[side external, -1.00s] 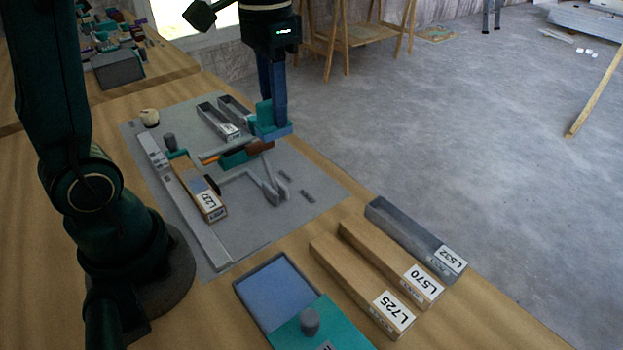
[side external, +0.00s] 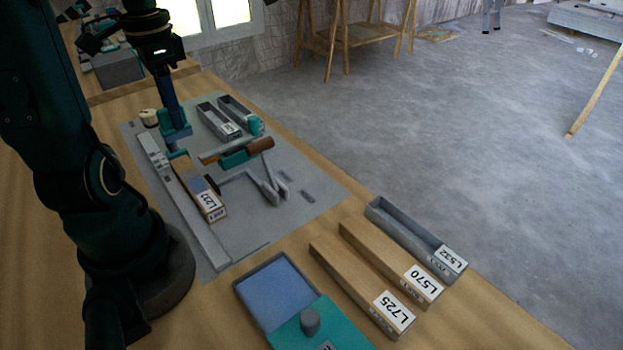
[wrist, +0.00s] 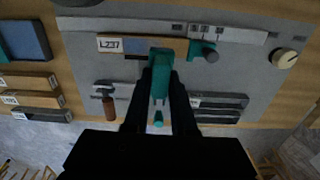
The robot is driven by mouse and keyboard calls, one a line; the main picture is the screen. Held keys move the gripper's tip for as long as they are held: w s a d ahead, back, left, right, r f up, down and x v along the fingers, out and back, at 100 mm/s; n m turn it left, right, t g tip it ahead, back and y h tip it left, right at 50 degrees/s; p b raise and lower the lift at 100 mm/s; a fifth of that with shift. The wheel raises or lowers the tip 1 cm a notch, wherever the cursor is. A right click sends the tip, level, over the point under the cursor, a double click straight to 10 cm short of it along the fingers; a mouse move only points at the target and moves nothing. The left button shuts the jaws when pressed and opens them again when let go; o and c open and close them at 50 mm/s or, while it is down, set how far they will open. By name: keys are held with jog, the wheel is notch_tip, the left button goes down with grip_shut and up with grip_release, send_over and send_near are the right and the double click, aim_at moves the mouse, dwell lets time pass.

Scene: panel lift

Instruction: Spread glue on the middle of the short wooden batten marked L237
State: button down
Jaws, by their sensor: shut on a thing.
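The short wooden batten marked L237 (side external: 188,178) lies on the grey mat, along a long grey rail. Its label faces the near end, and a blue-grey patch shows on its top around the middle. It also shows in the wrist view (wrist: 140,44). My gripper (side external: 174,124) is shut on a teal tool (wrist: 160,75). In the side view it is over the batten's far end, in front of the stop there. In the wrist view the tool's tip overlaps the batten's edge; I cannot tell whether they touch.
A brown-handled tool (side external: 260,145), grey trays (side external: 217,120) and a small teal cylinder (side external: 255,125) are on the mat. Battens L570 (side external: 385,258), L725 (side external: 350,280) and grey channel L532 (side external: 405,232) lie nearer.

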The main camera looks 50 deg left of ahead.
jog(key=shift+s+a+f, duration=0.15)
jog(key=shift+s+a, duration=0.05)
jog(key=shift+f, duration=3.7)
jog(key=shift+d, duration=0.25)
jog(key=shift+d+f, duration=0.15)
jog(key=shift+d, duration=1.5)
jog(key=shift+a, duration=1.95)
jog(key=shift+r, duration=4.05)
